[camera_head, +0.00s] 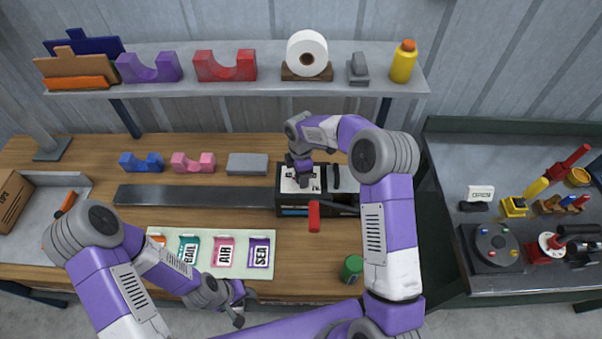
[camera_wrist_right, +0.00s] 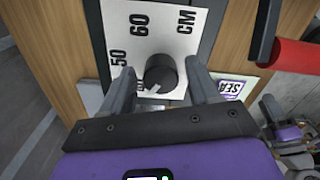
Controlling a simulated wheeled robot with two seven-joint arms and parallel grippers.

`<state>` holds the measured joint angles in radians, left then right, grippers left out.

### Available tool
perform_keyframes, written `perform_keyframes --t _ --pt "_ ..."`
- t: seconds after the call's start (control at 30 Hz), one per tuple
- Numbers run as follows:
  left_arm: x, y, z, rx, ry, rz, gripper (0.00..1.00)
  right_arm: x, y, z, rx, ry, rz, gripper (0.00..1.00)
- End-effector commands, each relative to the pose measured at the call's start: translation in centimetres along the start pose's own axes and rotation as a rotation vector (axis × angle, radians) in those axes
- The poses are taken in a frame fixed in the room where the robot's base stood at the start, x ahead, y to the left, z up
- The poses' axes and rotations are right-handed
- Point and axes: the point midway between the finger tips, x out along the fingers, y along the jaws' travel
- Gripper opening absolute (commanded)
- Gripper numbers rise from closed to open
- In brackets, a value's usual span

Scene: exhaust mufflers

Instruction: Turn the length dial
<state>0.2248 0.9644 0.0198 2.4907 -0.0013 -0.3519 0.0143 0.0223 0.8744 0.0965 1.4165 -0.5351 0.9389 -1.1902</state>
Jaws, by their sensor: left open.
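The length dial (camera_wrist_right: 161,72) is a black round knob with a white pointer mark, on a white plate (camera_wrist_right: 152,30) printed 50, 60 and CM. In the right wrist view the mark faces the lower left of the picture. My right gripper (camera_wrist_right: 161,68) is open, with one finger on each side of the knob and a visible gap to each. In the head view my right gripper (camera_head: 299,172) is over the dark machine (camera_head: 290,197) and hides the knob. My left gripper (camera_head: 238,307) is open and empty near the bench's front edge.
A red-handled lever (camera_head: 314,215) stands at the machine's front, also beside the dial in the right wrist view (camera_wrist_right: 296,56). A long grey bar (camera_head: 190,196) runs left from the machine.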

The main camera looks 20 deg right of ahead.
Motion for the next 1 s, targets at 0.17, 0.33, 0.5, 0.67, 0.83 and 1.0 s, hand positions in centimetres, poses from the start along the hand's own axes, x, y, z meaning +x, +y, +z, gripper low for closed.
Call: perform_keyframes --t 0.17,0.33,0.5,0.67,0.83,1.0 --pt "0.0 0.0 0.0 0.0 0.0 0.0 0.43 0.0 0.0 0.0 0.001 0.0 -0.001 0.66" --pt "0.0 0.0 0.0 0.0 0.0 0.0 0.43 -0.3 0.0 0.0 0.002 0.0 0.0 0.66" --pt "0.0 0.0 0.0 0.0 0.0 0.0 0.43 -2.5 0.0 0.0 0.002 0.001 0.002 0.66" --pt "0.0 0.0 0.0 0.0 0.0 0.0 0.43 -5.3 0.0 0.0 0.001 0.001 0.003 0.66" --pt "-0.1 0.0 0.0 0.0 0.0 0.0 0.43 -7.2 0.0 0.0 0.001 0.001 0.001 0.66" --pt "-0.1 0.0 0.0 0.0 0.0 0.0 0.43 -7.6 0.0 0.0 0.001 0.001 -0.001 0.66"
